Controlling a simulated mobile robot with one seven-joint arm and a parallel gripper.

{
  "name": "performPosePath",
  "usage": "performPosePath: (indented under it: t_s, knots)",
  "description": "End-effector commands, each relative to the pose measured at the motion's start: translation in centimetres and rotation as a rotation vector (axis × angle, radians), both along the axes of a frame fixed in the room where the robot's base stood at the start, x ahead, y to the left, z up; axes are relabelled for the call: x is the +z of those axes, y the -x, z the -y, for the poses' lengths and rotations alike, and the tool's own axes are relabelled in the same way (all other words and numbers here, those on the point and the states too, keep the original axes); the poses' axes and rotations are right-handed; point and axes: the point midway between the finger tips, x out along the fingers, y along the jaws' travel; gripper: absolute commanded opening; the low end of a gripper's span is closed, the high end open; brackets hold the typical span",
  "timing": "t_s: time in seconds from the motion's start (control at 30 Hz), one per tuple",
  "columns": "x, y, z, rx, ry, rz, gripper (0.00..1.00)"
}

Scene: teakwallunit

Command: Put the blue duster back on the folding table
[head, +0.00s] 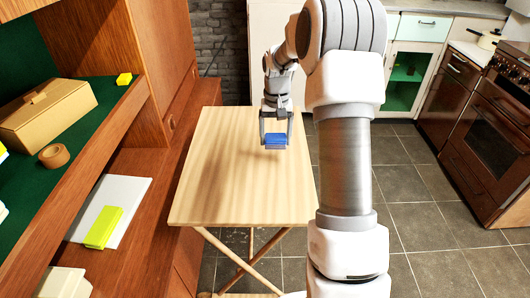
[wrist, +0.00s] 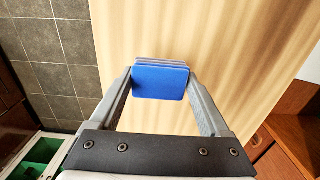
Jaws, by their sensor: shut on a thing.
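The blue duster (head: 275,139) is a small block with a blue top and a paler lower part. My gripper (head: 275,143) is shut on it, with one finger at each side. In the wrist view the duster (wrist: 160,82) sits between the two fingertips (wrist: 160,84), over the wooden surface. The folding table (head: 215,180) has a pale wood top and crossed legs, and my gripper is over its far right part. I cannot tell whether the duster touches the tabletop or is slightly above it.
A wooden wall unit (head: 150,170) stands along the left, with a tan box (head: 45,115), a brown ring (head: 54,156) and a yellow-green block (head: 103,228) on its shelves. The rest of the tabletop is clear. A brown stove (head: 490,130) stands at the right.

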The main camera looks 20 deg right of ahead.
Motion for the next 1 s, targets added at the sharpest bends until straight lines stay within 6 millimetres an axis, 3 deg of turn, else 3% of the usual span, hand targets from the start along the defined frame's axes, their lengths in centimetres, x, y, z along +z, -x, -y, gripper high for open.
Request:
performPosePath:
  t_s: [0.2, 0.33, 0.57, 0.97, 1.0]
  knots:
    - [-1.7, -2.0, -1.8, 0.000, 0.001, 0.000, 0.36]
    - [-2.4, -2.2, -2.0, -0.001, 0.001, 0.000, 0.36]
    - [-5.7, -2.2, -2.0, -0.001, 0.000, 0.000, 0.36]
    - [-6.1, -2.1, -2.0, -0.001, 0.001, 0.001, 0.36]
    - [-6.0, -2.2, -2.0, -0.001, 0.001, 0.001, 0.87]
